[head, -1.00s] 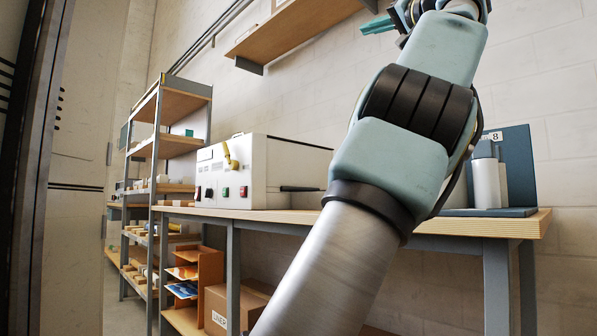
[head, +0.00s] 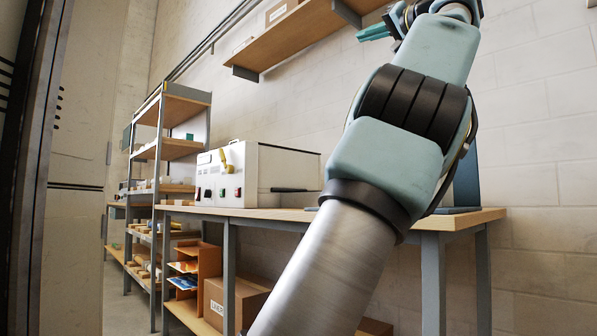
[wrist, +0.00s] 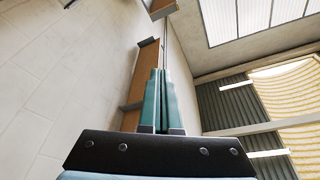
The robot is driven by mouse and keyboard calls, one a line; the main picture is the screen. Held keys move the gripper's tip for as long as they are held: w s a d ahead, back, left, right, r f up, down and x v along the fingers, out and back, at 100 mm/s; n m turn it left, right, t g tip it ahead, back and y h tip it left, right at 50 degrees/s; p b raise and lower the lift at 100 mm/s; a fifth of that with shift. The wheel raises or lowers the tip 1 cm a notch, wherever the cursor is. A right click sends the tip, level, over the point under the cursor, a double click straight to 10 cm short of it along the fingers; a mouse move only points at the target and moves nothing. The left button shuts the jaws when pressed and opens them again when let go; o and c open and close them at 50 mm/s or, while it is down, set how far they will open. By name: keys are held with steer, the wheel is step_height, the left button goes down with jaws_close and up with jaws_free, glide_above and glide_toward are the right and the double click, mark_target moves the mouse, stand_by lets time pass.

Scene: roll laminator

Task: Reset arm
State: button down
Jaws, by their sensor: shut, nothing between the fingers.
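My gripper (head: 374,32) is at the top of the head view, held up in front of the wall, with its teal fingers pointing left. In the wrist view, the two teal fingers (wrist: 160,100) lie side by side, shut and empty. My arm is raised and folded, and it covers part of the bench. The white laminator (head: 262,172) stands on the wooden bench (head: 462,219), left of my arm and well below the gripper. It has a yellow part on its front top, buttons and a dark handle.
A wall shelf (head: 290,50) with a box is just left of the gripper. A metal shelving unit (head: 172,145) holds small items at the left. A cardboard box (head: 238,300) and a paper rack (head: 208,270) sit under the bench. A dark frame edge (head: 35,160) is at the near left.

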steer(key=w+a+f+m+g+h, duration=0.1)
steer(key=w+a+f+g+h, duration=0.1)
steer(key=w+a+f, duration=0.5)
steer(key=w+a+f+m+g+h, duration=0.1)
steer(key=w+a+f+m+g, duration=0.15)
steer(key=w+f, duration=0.7)
steer(key=w+a+f+g+h, duration=0.2)
steer(key=a+f, duration=0.2)
steer(key=f, duration=0.7)
steer(key=w+a+f+g+h, duration=0.15)
steer(key=a+f, duration=0.35)
steer(key=f, duration=0.5)
steer(key=s+a+f+g+h, duration=0.15)
steer(key=s+f, duration=0.25)
steer(key=f, duration=0.6)
steer(key=s+a+f+g+h, duration=0.1)
steer(key=s+a+f+g, duration=0.3)
steer(key=f, duration=0.7)
steer(key=s+f+n+g+h, duration=0.1)
steer(key=s+f, duration=0.5)
steer(key=s, duration=0.3)
steer(key=s+f+n+g+h, duration=0.1)
steer(key=s+f, duration=0.5)
steer(key=s, duration=0.3)
steer(key=s+f+g+h, duration=0.1)
steer(key=s+f, duration=0.5)
steer(key=s, duration=0.2)
step_height(320, 180, up, 38)
steer(key=p, duration=3.8)
steer(key=shift+d, duration=0.45)
